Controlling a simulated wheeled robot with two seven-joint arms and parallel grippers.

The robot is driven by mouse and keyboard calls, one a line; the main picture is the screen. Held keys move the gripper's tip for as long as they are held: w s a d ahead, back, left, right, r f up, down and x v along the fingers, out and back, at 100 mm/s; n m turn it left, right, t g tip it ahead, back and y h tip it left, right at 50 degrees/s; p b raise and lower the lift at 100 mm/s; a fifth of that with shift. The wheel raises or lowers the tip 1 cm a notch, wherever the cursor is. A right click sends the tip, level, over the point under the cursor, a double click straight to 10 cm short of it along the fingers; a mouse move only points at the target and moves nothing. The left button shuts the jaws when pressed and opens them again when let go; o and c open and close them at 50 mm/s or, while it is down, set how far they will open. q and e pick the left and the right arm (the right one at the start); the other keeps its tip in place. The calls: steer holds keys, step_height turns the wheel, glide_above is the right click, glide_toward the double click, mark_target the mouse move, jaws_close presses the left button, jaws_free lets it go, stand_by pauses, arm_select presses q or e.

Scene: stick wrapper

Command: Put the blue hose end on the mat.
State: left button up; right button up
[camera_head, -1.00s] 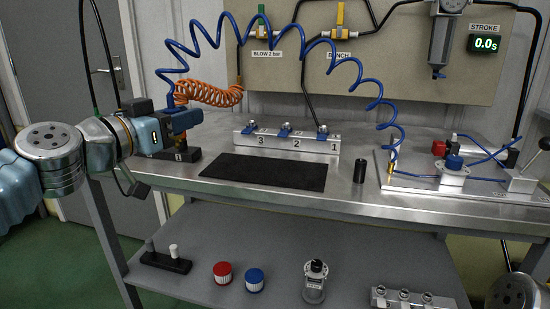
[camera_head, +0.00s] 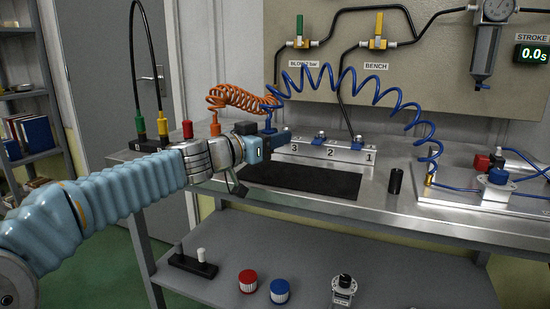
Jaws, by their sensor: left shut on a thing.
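The blue coiled hose (camera_head: 375,95) arches from a brass fitting (camera_head: 430,180) on the right plate over to my left gripper. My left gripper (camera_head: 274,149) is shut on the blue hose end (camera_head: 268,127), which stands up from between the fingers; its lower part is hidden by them. The black mat (camera_head: 305,181) lies flat on the steel bench. The gripper is at the mat's back left corner in the picture, seemingly above it; the exact height cannot be told. My right gripper is not in view.
A numbered valve block (camera_head: 325,151) stands just behind the mat. An orange coiled hose (camera_head: 240,98) stands behind my left gripper. A small black cylinder (camera_head: 395,181) stands right of the mat. The mat's surface is bare.

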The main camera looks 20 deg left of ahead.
arm_select(q)
steer(key=f, duration=0.1)
steer(key=f+b, duration=0.1)
steer(key=f, duration=0.1)
steer(key=shift+w+f, duration=0.1)
steer(key=shift+w, duration=0.2)
steer(key=shift+f, duration=0.2)
steer(key=shift+f+b, duration=0.25)
steer(key=shift+b, duration=0.2)
steer(key=o, duration=1.1)
steer(key=shift+r, duration=0.1)
steer(key=shift+c, duration=0.2)
steer(key=shift+r+p, duration=0.15)
steer(key=shift+p, duration=0.15)
steer(key=shift+s+a, duration=0.15)
steer(key=shift+s, duration=0.15)
steer(key=b+v, duration=0.1)
steer(key=v, duration=1)
steer(key=shift+s, duration=0.25)
